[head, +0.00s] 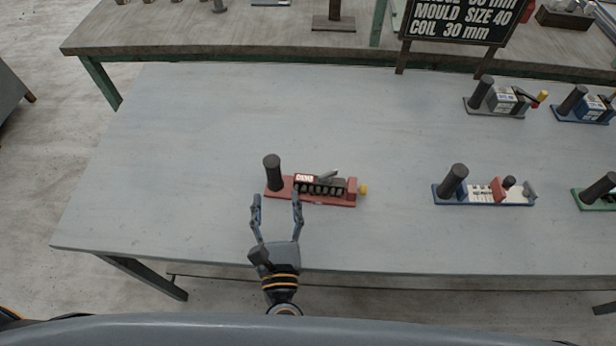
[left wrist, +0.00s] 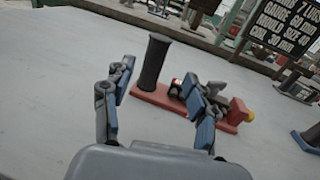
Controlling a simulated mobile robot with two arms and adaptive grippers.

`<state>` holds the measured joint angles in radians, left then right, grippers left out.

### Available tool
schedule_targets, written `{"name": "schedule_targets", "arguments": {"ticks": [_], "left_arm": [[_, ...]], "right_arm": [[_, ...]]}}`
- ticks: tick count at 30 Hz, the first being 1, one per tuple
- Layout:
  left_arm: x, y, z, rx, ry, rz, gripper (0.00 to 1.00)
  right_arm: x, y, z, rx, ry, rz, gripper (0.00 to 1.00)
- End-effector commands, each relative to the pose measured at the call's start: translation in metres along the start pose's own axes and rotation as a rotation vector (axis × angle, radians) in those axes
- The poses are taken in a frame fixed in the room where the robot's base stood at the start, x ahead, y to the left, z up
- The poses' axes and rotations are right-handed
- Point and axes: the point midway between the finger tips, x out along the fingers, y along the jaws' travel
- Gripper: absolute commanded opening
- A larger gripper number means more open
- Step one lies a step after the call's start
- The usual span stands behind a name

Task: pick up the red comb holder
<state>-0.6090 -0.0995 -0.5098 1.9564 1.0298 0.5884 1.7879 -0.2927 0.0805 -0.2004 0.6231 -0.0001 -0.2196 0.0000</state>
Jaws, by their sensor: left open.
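The red comb holder (head: 312,199) lies on the grey table in the head view, left of centre. It has a long red base, a dark upright post (head: 272,172) at its left end, a dark comb-like row in the middle and a yellow knob at the right end. My left gripper (head: 275,200) is open at its near left side, its fingers pointing toward the post. In the left wrist view, the red holder (left wrist: 160,97) shows beyond the open fingers, and the right finger hides part of it. The post stands upright between the fingertips, farther off. My right gripper is not in view.
A blue-based holder (head: 485,203) stands to the right, with a green-based one (head: 595,196) at the right edge. A grey-based holder (head: 497,103) and another blue one (head: 585,108) stand behind. A black sign (head: 465,20) stands at the back. The table's left part is clear.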

Motion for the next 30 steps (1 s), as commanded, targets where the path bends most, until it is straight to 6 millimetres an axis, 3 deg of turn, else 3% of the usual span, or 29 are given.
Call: {"name": "schedule_targets", "arguments": {"ticks": [3, 6, 11, 19, 29, 30], "left_arm": [[0.023, 0.0, 0.003, 0.001, -0.002, 0.001, 0.58], [0.034, 0.0, 0.002, 0.0, -0.001, 0.001, 0.58], [0.043, 0.001, 0.001, 0.001, -0.001, 0.0, 0.58], [0.082, 0.004, -0.001, 0.001, -0.002, -0.001, 0.58], [0.09, 0.005, -0.004, 0.001, 0.0, 0.0, 0.58], [0.09, 0.005, -0.004, 0.001, 0.0, 0.0, 0.54]], "right_arm": [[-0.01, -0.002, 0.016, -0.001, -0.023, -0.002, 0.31], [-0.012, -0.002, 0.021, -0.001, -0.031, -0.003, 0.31], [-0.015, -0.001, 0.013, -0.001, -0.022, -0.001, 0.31], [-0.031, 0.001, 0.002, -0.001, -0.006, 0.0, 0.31], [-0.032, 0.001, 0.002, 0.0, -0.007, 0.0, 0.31], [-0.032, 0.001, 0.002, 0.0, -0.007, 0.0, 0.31]]}}
